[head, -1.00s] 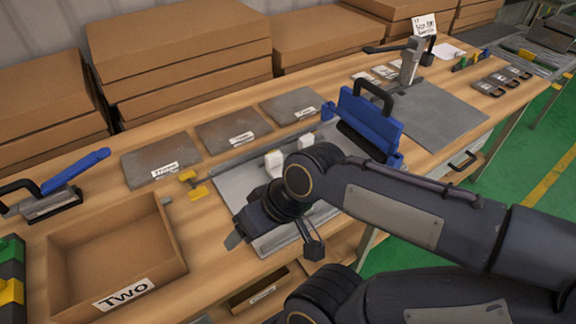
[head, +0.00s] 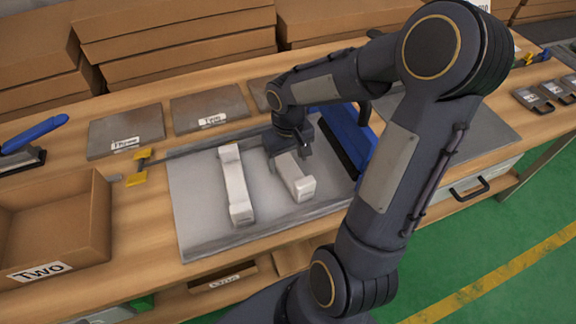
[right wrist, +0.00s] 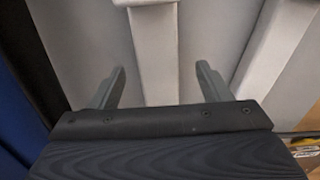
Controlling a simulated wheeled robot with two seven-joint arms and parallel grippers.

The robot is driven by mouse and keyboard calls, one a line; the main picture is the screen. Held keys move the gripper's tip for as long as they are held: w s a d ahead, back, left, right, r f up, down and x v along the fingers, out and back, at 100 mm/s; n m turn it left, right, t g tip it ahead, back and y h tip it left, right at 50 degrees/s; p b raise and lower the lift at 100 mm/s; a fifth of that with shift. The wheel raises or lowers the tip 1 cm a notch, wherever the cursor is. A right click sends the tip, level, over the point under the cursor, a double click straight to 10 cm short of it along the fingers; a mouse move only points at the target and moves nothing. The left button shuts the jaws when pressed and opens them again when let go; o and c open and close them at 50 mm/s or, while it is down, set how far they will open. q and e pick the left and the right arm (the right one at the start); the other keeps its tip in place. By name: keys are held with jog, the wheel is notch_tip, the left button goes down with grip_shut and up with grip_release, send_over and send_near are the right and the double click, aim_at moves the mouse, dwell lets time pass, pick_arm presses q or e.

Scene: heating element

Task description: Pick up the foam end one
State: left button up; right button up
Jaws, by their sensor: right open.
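Two white foam end pieces lie on the grey metal plate (head: 198,215). The left foam piece (head: 236,185) is long with raised blocks at its ends. The right foam piece (head: 297,180) lies beside it, its far end partly hidden by my right gripper (head: 288,154). I cannot read which piece is number one. In the right wrist view the open fingers of my right gripper (right wrist: 158,78) stand on either side of one foam piece (right wrist: 157,45), with gaps on both sides. The other foam piece (right wrist: 275,50) lies to the right there. My left gripper is out of view.
A blue clamp bar (head: 345,135) stands close on the right of the foam pieces. A cardboard box labelled Two (head: 75,235) sits at the left. Grey slabs (head: 125,130) lie behind the plate, with stacked cardboard boxes (head: 175,50) behind them.

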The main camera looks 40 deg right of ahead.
aim_at(289, 167)
notch_tip(289, 167, down, 3)
jog(key=shift+d+f, duration=0.15)
jog(key=shift+f, duration=0.05)
jog(key=c, duration=1.1)
jog(key=shift+r, duration=0.2)
